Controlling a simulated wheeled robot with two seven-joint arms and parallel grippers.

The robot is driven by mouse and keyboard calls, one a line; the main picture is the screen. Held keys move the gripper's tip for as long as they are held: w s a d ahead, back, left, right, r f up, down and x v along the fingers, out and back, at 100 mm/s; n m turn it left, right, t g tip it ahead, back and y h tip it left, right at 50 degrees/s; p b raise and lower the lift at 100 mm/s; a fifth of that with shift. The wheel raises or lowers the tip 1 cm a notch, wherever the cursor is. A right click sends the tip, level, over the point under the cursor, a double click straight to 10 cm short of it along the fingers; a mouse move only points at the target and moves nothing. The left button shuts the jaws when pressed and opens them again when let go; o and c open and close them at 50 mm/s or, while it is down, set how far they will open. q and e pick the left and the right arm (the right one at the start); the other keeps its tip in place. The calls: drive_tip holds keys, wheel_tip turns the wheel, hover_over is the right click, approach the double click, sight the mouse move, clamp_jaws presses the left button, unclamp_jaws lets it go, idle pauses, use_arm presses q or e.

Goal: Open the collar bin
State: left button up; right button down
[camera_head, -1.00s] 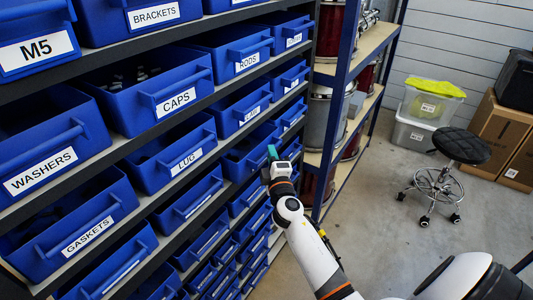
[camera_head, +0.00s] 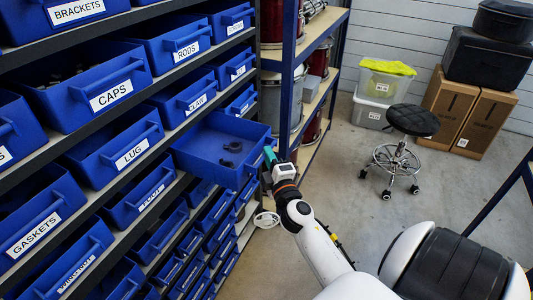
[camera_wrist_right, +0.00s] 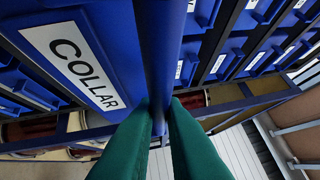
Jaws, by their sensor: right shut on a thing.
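The collar bin (camera_head: 203,148) is a blue drawer pulled well out from the rack in the head view. A few small dark rings lie inside it. In the right wrist view its white COLLAR label (camera_wrist_right: 76,64) and its blue handle bar (camera_wrist_right: 158,50) show close up. My right gripper (camera_head: 271,158) is at the front of the bin, and its green fingers (camera_wrist_right: 158,125) are shut on the handle bar. My left gripper is not in view.
Blue labelled bins such as CAPS (camera_head: 100,85), LUG (camera_head: 125,150) and GASKETS (camera_head: 35,225) fill the rack around it. A wheeled stool (camera_head: 412,120) and cardboard boxes (camera_head: 462,108) stand at the right. The floor between is clear.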

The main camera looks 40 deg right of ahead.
drive_tip(key=c, duration=1.5)
unclamp_jaws()
drive_tip(key=b+v, duration=0.4)
drive_tip(key=v, duration=0.8)
drive_tip(key=shift+w+f, duration=0.1)
